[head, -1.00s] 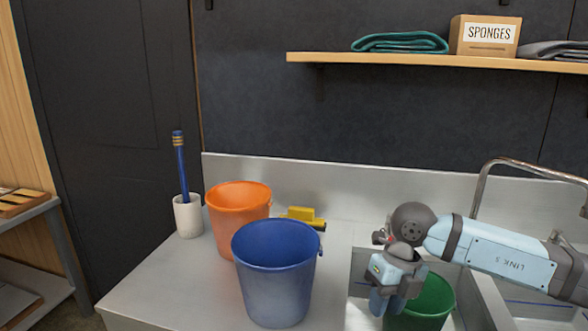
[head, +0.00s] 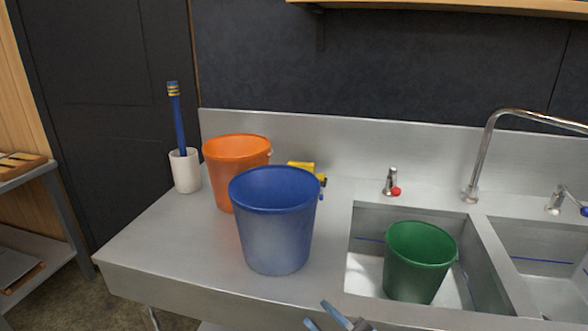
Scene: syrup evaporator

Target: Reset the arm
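My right gripper (head: 318,313) shows at the bottom edge of the head view, in front of the counter. Only its blue-grey fingertips show; they are apart with nothing visible between them, and the rest is cut off. It is below and left of the green bucket (head: 421,262), which stands in the left sink basin. The blue bucket (head: 275,228) stands on the counter above and left of the gripper. My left gripper is not in view.
An orange bucket (head: 236,150) stands behind the blue one, near a yellow object (head: 301,167). A white cup (head: 186,171) holds a blue-handled brush (head: 176,120). A red-marked tap handle (head: 391,182) and a curved faucet (head: 490,150) stand behind the basins. The counter's left front is clear.

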